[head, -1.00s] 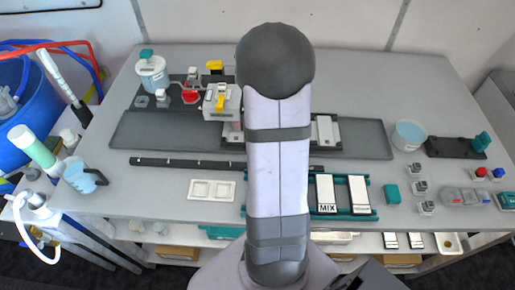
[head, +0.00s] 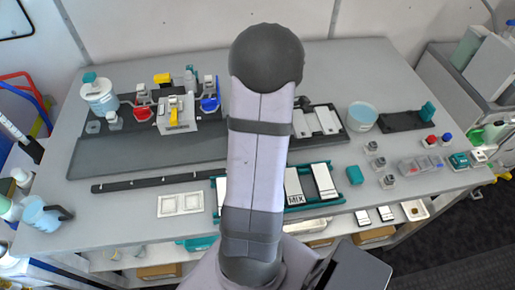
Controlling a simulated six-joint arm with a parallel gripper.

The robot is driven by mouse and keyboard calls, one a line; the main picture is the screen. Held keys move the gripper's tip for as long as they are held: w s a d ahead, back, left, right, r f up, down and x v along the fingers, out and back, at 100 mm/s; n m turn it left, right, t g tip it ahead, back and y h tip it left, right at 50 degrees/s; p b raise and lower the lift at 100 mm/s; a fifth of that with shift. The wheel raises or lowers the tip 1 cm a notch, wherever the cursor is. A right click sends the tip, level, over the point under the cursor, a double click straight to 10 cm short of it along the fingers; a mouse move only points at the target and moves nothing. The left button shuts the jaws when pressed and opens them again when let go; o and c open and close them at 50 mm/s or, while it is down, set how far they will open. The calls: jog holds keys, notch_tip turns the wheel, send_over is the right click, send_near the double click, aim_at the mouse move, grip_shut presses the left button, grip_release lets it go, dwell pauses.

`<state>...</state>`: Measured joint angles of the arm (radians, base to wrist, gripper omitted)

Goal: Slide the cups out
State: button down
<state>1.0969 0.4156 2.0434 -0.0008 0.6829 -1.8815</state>
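A red cup (head: 144,112) stands at the left of the dark proportioner (head: 125,153) on the table. My arm rises in the middle of the head view, right of the blue cup. My gripper is not clearly visible; the arm hides the area behind it.
A clear tub with teal lid (head: 100,98) stands at the left. A teal rack (head: 355,175) holds white plates, one marked MIX. A jug (head: 38,214) stands near the front left edge.

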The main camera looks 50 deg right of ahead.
jog(key=shift+s+d, duration=0.25)
jog(key=c, duration=1.7)
grip_release()
jog(key=shift+s+d, duration=0.1)
jog(key=shift+s, duration=0.05)
notch_tip(320, 180, up, 7)
jog(key=shift+r+b, duration=0.2)
jog(key=shift+b, duration=0.75)
